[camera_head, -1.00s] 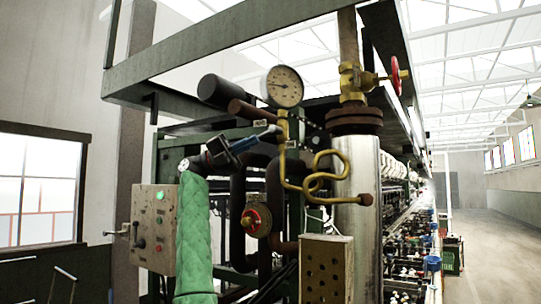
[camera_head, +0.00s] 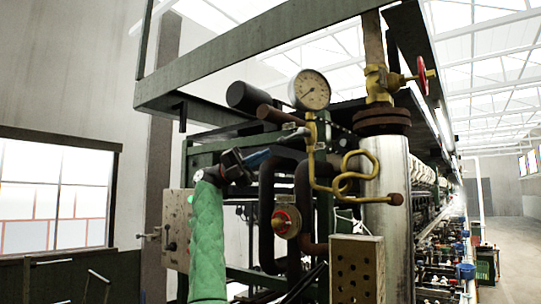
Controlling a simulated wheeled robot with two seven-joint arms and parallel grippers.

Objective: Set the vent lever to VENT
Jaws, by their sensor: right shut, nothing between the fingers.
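The gauge stands on a brass tube (camera_head: 312,150) that coils to the right. Small label plates sit near the gauge foot, too small to read. I cannot clearly pick out the vent lever or its setting; the gripper may cover part of that area.
A red handwheel (camera_head: 286,220) sits on the pipes below. A brass valve (camera_head: 378,84) with a red wheel tops the pale column (camera_head: 385,190). A perforated box (camera_head: 357,270) stands in front. My sleeve partly covers a control box (camera_head: 176,245). Green beams cross overhead.

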